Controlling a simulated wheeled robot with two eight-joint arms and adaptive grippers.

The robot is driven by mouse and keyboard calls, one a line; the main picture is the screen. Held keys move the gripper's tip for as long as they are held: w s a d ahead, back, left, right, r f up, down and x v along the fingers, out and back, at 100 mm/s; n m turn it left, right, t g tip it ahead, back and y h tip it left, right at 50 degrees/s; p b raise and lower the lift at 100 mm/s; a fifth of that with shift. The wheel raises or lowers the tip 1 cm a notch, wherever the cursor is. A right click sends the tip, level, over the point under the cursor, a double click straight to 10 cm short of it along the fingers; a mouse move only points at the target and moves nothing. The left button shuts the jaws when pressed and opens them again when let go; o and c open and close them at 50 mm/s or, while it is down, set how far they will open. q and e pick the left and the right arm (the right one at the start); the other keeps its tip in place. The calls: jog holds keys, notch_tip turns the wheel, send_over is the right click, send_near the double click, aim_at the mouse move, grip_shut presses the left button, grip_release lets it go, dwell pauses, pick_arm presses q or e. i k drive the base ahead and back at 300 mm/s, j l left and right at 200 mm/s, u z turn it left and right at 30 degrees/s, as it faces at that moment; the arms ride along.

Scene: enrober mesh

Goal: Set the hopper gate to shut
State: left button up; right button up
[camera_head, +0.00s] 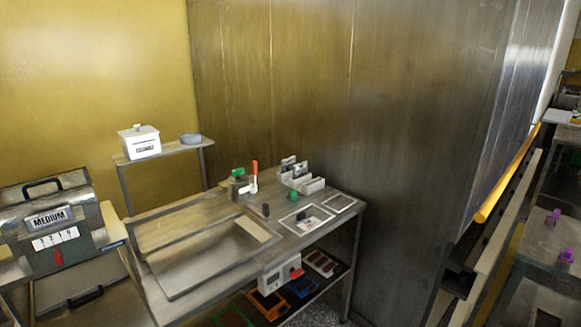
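No part is clearly readable as the hopper gate. An upright lever with an orange-red top and white lower part (254,173) stands near the back edge of the steel bench, and a small green-topped part (238,173) is just left of it. A dark, rounded machine (62,218) at the left carries a MEDIUM plate, a white number strip and a red tab (58,257). I cannot tell which of these, if any, sets the gate. Neither of my grippers is in view.
The steel bench (165,235) has a shallow recessed tray (205,262). A white lidded box (139,142) stands on a raised shelf. A control box (280,274) with a red knob hangs at the front. White holders (301,178) sit at the back right. A yellow rail (508,172) runs along the right.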

aim_at(57, 253)
jog(key=u, duration=1.75)
